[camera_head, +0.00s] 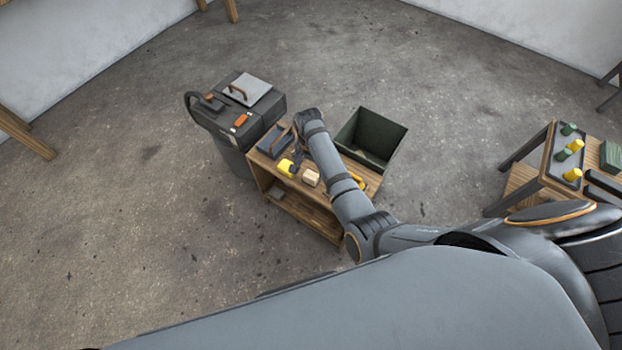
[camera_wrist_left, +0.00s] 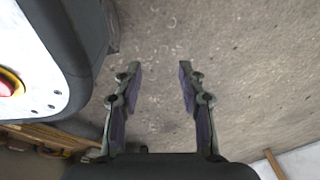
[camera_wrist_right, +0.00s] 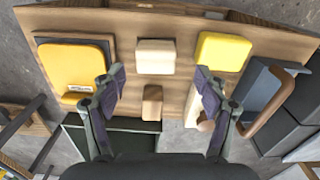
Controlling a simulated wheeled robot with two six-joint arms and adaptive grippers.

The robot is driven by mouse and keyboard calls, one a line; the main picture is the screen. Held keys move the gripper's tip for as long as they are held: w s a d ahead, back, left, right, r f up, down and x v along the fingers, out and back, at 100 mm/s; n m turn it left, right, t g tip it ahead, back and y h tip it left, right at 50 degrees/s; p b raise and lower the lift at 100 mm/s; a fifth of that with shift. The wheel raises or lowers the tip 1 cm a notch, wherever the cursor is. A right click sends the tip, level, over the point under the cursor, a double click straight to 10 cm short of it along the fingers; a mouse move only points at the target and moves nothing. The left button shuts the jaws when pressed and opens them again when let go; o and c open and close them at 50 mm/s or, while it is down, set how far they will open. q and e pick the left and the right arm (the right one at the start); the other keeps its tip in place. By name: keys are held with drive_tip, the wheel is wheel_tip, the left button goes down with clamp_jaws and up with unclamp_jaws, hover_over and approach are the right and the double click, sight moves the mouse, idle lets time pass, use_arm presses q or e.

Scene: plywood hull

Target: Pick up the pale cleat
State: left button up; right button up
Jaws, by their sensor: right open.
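The pale cleat (camera_wrist_right: 155,57) is a small light wooden block lying on the wooden bench top. In the head view it is the pale block (camera_head: 311,178) near the bench's front edge. My right gripper (camera_wrist_right: 160,78) is open and empty over the bench. In the right wrist view the cleat shows between and just beyond its fingertips, with no visible contact. In the head view my right arm hides part of the bench and most of that gripper. My left gripper (camera_wrist_left: 158,66) is open and empty, over bare floor.
A browner block (camera_wrist_right: 152,103), a yellow block (camera_wrist_right: 222,52), an orange-yellow pad (camera_wrist_right: 72,68) and a grey piece with a wooden handle (camera_wrist_right: 268,95) lie around the cleat. A dark green bin (camera_head: 388,128) stands behind the bench, a dark machine (camera_head: 228,128) to its left.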

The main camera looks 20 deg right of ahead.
sight(311, 175)
drive_tip(key=f, duration=0.1)
drive_tip(key=f+b, duration=0.1)
drive_tip(key=f, duration=0.2)
drive_tip(key=shift+s+d+f+b, duration=0.2)
drive_tip(key=shift+s+f+b, duration=0.05)
drive_tip(key=shift+f+b, duration=0.15)
drive_tip(key=shift+f, duration=0.35)
use_arm(q)
drive_tip(key=w, duration=0.3)
drive_tip(key=shift+d+r, duration=0.1)
drive_tip(key=shift+r, duration=0.1)
use_arm(e)
drive_tip(key=shift+r, duration=0.1)
drive_tip(key=shift+c, duration=0.3)
use_arm(q)
drive_tip(key=shift+w, duration=0.1)
use_arm(e)
drive_tip(key=c, duration=1.2)
